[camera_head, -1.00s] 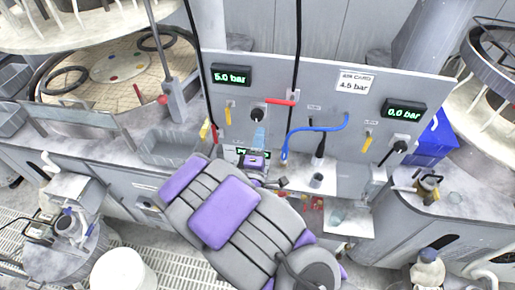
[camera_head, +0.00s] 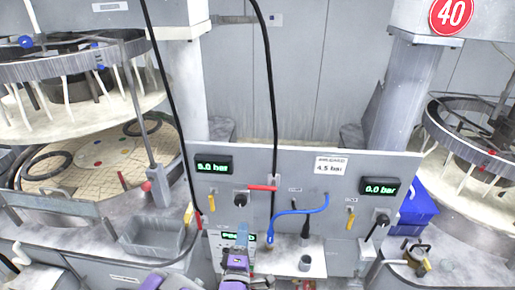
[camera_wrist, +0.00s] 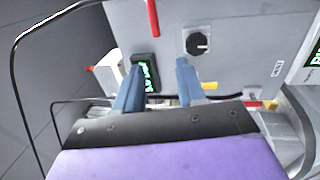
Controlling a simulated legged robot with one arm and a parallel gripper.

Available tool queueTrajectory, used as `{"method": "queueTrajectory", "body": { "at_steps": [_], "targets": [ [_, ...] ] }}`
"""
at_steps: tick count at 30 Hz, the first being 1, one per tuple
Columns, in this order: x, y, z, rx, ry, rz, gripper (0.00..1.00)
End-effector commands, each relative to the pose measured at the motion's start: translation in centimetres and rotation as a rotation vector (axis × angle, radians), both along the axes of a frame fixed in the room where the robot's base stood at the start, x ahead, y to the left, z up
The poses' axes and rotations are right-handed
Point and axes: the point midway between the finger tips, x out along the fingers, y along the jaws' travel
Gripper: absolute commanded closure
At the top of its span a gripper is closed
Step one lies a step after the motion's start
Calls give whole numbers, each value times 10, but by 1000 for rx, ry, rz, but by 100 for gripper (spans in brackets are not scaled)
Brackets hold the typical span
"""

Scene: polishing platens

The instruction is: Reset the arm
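My gripper (camera_wrist: 158,88) shows in the wrist view with its two blue-grey fingers apart and nothing between them. A small display with green digits (camera_wrist: 146,72) and a black knob (camera_wrist: 199,43) on the grey panel lie beyond the fingers. In the head view my gripper (camera_head: 240,238) is at the bottom centre, in front of the lower part of the panel (camera_head: 270,190). Its fingertips there are small and partly overlap the lower display. I cannot tell from these views whether they touch the panel.
The panel carries a left display (camera_head: 213,165), a right display (camera_head: 380,189), a red lever (camera_head: 262,188) and a blue hose (camera_head: 300,211). A grey bin (camera_head: 155,237) stands left and a blue bin (camera_head: 415,210) right. Polishing platens (camera_head: 95,155) flank the panel.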

Motion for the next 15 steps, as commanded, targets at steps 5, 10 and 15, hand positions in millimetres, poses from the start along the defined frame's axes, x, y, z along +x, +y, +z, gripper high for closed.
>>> {"method": "queueTrajectory", "body": {
  "at_steps": [5, 10, 15],
  "targets": [
    [11, -14, -18, 106, 83, -40, 60],
    [26, -39, -62, 375, 302, -125, 60],
    [25, -53, -98, 660, 532, -202, 60]
  ]
}}
